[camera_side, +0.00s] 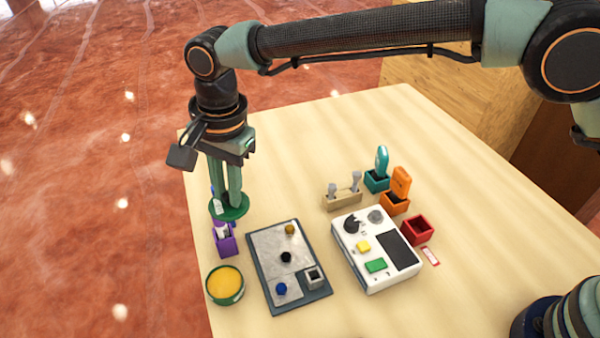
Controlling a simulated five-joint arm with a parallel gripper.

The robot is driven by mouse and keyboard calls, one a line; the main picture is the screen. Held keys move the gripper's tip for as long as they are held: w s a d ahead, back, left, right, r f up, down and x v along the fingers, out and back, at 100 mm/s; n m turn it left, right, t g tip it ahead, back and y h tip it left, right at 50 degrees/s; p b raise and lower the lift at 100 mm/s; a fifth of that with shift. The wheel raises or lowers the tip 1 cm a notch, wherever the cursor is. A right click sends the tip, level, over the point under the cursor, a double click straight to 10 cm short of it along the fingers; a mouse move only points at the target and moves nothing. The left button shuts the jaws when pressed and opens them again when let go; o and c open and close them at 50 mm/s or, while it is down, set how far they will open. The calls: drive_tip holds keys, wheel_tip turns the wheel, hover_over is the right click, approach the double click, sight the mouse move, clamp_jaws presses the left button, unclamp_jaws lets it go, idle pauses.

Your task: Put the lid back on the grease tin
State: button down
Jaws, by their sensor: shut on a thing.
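The grease tin (225,285) is a round green tin, open at the top, showing yellow grease. It stands near the left edge of the table. My gripper (229,200) points down and is shut on the green round lid (236,211). The fingers hide part of the lid's top.
A purple holder (227,246) stands just behind the tin. Right of the tin lies a grey tray (264,268) with small knobs. A white device (376,250), a tan rack (342,200) and teal, orange and red boxes (417,231) stand farther right.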

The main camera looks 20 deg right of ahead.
drive_tip(key=shift+s+a+f, duration=0.7)
drive_tip(key=shift+s+f, duration=0.4)
drive_tip(key=shift+f, duration=0.55)
drive_tip(key=shift+s+a+f, duration=0.75)
drive_tip(key=shift+s+f, duration=0.4)
drive_tip(key=shift+f, duration=0.55)
drive_tip(key=shift+s+a+f, duration=0.7)
drive_tip(key=shift+s+f, duration=0.4)
drive_tip(key=shift+f, duration=0.55)
drive_tip(key=shift+f, duration=0.15)
drive_tip(key=shift+c, duration=1.2)
unclamp_jaws()
wheel_tip(320, 180, up, 7)
